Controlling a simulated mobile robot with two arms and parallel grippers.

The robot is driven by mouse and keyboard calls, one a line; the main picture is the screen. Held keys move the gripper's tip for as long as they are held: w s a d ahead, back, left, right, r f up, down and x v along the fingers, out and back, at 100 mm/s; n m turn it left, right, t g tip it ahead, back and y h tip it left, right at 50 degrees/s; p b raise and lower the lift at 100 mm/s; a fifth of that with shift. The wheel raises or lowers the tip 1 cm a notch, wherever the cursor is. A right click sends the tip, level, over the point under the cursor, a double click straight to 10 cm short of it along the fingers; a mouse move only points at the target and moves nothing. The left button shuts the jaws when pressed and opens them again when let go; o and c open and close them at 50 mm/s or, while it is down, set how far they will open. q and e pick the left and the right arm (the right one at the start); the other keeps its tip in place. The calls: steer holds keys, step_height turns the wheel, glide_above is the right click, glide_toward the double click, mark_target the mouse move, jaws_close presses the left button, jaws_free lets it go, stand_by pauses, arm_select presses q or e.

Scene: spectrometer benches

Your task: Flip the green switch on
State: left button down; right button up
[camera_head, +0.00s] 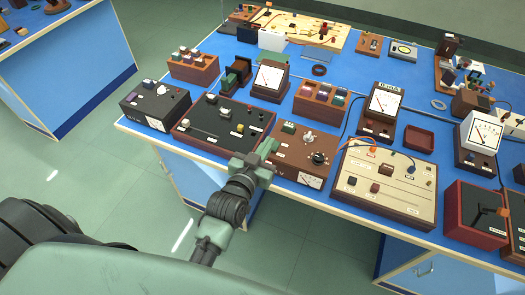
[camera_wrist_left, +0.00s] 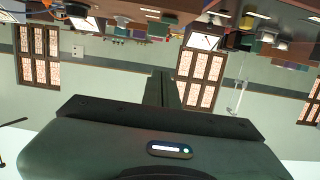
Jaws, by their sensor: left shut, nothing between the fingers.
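My left gripper (camera_head: 265,150) reaches in from below, at the front edge of the blue bench, over the left end of a brown power box (camera_head: 290,158). Its fingers are shut together and hold nothing; they also show as one dark bar in the left wrist view (camera_wrist_left: 165,90). My right gripper is out of view.
A dark panel box (camera_head: 215,122) stands left of the brown box, and a cream circuit board (camera_head: 390,195) with wires stands right of it. A dial knob (camera_head: 319,157) rises from the brown box. Meters and block racks stand behind. The floor in front is clear.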

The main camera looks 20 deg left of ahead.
arm_select(q)
steer(key=s, duration=0.1)
steer(key=s+r, duration=0.1)
steer(key=s, duration=0.1)
steer(key=shift+s+r, duration=0.15)
steer(key=shift+r, duration=0.05)
steer(key=shift+a, duration=0.1)
